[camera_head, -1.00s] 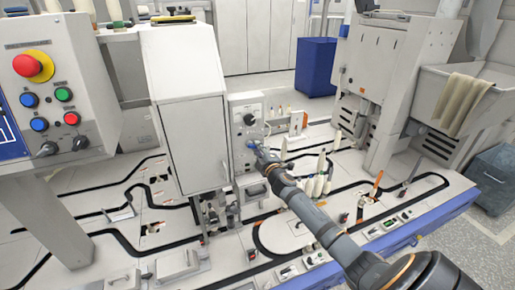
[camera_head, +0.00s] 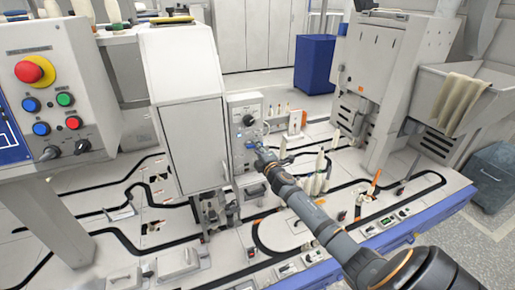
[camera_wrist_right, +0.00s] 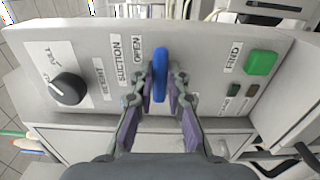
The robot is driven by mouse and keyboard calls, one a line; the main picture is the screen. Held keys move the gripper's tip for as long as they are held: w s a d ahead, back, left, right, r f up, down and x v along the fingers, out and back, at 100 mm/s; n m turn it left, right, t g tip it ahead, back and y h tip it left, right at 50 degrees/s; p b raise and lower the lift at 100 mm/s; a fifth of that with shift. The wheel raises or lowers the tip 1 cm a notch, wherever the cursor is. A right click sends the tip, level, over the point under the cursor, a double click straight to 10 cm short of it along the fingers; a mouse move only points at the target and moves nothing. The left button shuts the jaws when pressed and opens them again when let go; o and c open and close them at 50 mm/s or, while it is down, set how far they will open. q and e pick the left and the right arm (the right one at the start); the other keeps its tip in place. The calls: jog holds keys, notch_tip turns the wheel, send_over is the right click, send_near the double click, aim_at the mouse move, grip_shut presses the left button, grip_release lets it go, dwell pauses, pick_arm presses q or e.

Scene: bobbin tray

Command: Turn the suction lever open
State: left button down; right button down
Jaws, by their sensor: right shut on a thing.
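The suction lever (camera_wrist_right: 160,75) is a blue handle on a light grey control panel, beside the printed words SUCTION and OPEN. In the right wrist view it stands upright in the picture, parallel to the lettering. My right gripper (camera_wrist_right: 161,88) is shut on it, one finger on each side. In the head view my right gripper (camera_head: 259,152) is at the front of the small panel (camera_head: 239,107) on the machine. A bit of blue shows at its tip there, and the fingers are too small to make out. My left gripper is not in view.
A black knob (camera_wrist_right: 68,88) and a green button (camera_wrist_right: 261,62) flank the lever. A tall grey cabinet (camera_head: 193,145) stands directly left of the panel. Pale bobbins (camera_head: 316,180) stand on the track deck to the right, close to my right arm.

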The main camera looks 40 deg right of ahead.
jog(key=c, duration=1.3)
grip_release()
jog(key=v, duration=1.2)
jog(key=shift+f, duration=0.1)
